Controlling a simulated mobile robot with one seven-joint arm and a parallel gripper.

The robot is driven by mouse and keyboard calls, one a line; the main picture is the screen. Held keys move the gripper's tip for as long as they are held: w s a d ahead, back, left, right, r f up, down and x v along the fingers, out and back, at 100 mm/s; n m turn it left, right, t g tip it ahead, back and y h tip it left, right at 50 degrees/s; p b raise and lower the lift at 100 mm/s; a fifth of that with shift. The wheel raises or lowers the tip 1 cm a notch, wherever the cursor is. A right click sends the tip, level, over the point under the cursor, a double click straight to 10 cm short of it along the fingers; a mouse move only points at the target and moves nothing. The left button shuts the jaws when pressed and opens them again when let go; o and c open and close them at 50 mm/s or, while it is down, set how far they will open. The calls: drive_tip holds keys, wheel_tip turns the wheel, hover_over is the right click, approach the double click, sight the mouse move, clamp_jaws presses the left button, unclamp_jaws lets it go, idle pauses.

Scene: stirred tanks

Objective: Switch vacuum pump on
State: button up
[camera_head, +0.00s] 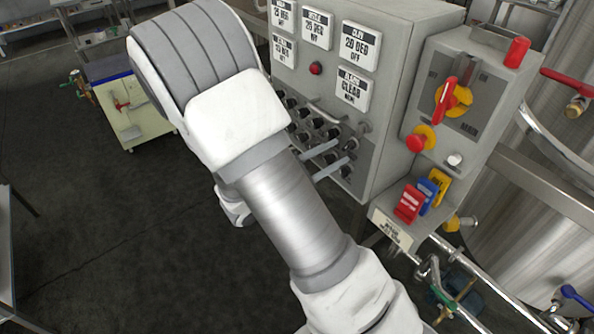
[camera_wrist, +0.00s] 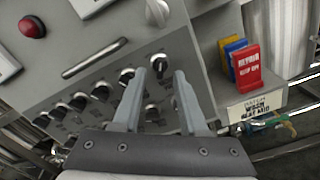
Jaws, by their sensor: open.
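A grey control cabinet (camera_head: 405,70) carries rows of black rotary knobs low on its front face, and they show larger in the wrist view. My gripper (camera_wrist: 157,82) is open and empty, its two grey fingers pointing at the knob panel. One knob (camera_wrist: 158,64) shows just beyond and between the fingertips, and another knob (camera_wrist: 152,113) lies lower between the fingers. I cannot tell whether the fingers touch the panel. The small labels are unreadable, so I cannot tell which knob is the vacuum pump's. In the head view my arm hides part of the panel.
A bar handle (camera_wrist: 94,58) and a red button (camera_wrist: 32,27) sit left of the fingers. At right, a red tag (camera_wrist: 246,66) and other coloured tags stand on a ledge. A side box bears a red-and-yellow rotary switch (camera_head: 452,97). A steel tank (camera_head: 535,200) stands behind.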

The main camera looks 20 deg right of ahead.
drive_tip(key=v, duration=1.5)
drive_tip(key=shift+a, duration=0.25)
drive_tip(key=shift+s, duration=0.15)
drive_tip(key=s+d+r+m+g+y+p, duration=0.4)
drive_tip(key=s+d+r+m+g+y, duration=0.4)
drive_tip(key=s+m+y, duration=0.1)
drive_tip(key=s+a+r+m+t+y+p, duration=0.3)
drive_tip(key=r+m+t+y, duration=0.3)
drive_tip(key=r, duration=0.6)
drive_tip(key=shift+m+t+y, duration=0.4)
drive_tip(key=shift+t+y, duration=0.3)
drive_tip(key=shift+y, duration=0.3)
drive_tip(key=shift+s, duration=0.15)
